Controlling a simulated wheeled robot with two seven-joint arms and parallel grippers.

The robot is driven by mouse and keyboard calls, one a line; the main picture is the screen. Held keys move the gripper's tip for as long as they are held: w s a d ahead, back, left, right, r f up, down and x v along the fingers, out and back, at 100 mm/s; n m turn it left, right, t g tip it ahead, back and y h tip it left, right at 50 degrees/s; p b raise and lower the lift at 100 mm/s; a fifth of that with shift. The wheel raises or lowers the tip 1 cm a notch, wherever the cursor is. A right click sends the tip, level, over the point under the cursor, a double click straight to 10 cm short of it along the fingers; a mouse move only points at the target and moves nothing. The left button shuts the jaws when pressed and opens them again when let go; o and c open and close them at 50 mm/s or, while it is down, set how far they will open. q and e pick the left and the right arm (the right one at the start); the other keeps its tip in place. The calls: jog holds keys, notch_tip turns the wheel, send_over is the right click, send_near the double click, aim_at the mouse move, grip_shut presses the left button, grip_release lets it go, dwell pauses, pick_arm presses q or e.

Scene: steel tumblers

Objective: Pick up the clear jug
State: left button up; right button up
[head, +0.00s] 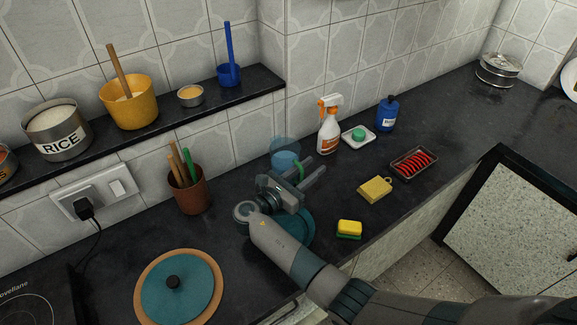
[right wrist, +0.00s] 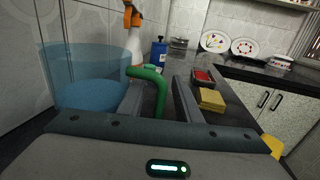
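The clear jug (head: 284,146) stands upright on the dark counter near the tiled wall, with blue contents in its lower part and a green handle. It also shows large at the left of the right wrist view (right wrist: 85,65), with the green handle (right wrist: 157,84) curving toward the fingers. My right gripper (head: 316,168) is beside the jug on its handle side. Its two fingers (right wrist: 160,100) are apart, and part of the handle lies between them; I see a gap to the right finger. My arm and gripper hide part of the jug's base. My left gripper is not in view.
A spray bottle (head: 328,127), a soap dish (head: 357,139) and a blue bottle (head: 387,114) stand behind the gripper. Sponges (head: 349,228) and a tray (head: 397,168) lie right. A utensil pot (head: 190,190) stands left. A teal round thing (head: 305,232) is under my arm.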

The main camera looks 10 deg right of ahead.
jog(key=shift+d, duration=0.1)
jog(key=c, duration=0.6)
grip_shut()
jog(key=shift+w, duration=0.1)
dwell(0.7)
